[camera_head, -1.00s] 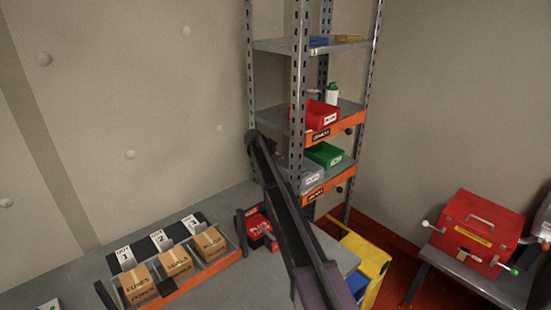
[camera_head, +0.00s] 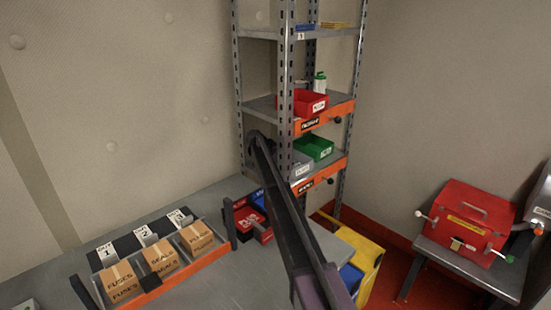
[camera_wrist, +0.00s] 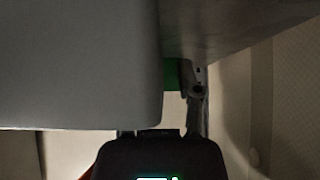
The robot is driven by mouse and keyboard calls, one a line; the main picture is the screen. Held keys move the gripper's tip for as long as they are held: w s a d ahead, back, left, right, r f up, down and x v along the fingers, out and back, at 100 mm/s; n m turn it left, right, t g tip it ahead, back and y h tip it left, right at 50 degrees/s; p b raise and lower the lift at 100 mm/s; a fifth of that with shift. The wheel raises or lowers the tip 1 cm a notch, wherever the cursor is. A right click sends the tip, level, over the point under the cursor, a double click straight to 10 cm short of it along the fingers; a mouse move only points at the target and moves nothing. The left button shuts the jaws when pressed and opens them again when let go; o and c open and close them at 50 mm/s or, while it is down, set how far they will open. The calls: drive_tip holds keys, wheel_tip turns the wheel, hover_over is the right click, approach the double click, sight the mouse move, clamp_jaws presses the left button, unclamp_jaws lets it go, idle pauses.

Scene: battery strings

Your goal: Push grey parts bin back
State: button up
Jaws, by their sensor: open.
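The grey parts bin (camera_head: 300,168) sits on the lower orange-edged shelf in the head view, beside the green bin (camera_head: 316,147). Its front label faces out; the rack post and my arm cover its left part. My arm reaches up to the left side of the rack, and the gripper end is mostly hidden there. In the wrist view my gripper (camera_wrist: 165,135) is open, with one finger on the right visible. A large grey surface, probably the grey bin, fills the upper left and hides the other finger. I cannot tell whether they touch.
The rack post (camera_head: 286,80) stands close by my arm. A red bin (camera_head: 303,102) is on the shelf above. Cartons in a tray (camera_head: 190,263), a red container (camera_head: 248,220) and a yellow cart (camera_head: 365,262) stand below. A red box (camera_head: 470,220) is at right.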

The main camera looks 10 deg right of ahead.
drive_tip(key=shift+d, duration=0.1)
clamp_jaws()
drive_tip(key=shift+w, duration=0.2)
idle(0.3)
drive_tip(key=shift+w+a, duration=0.85)
drive_tip(key=shift+w, duration=0.2)
drive_tip(key=shift+o, duration=0.3)
unclamp_jaws()
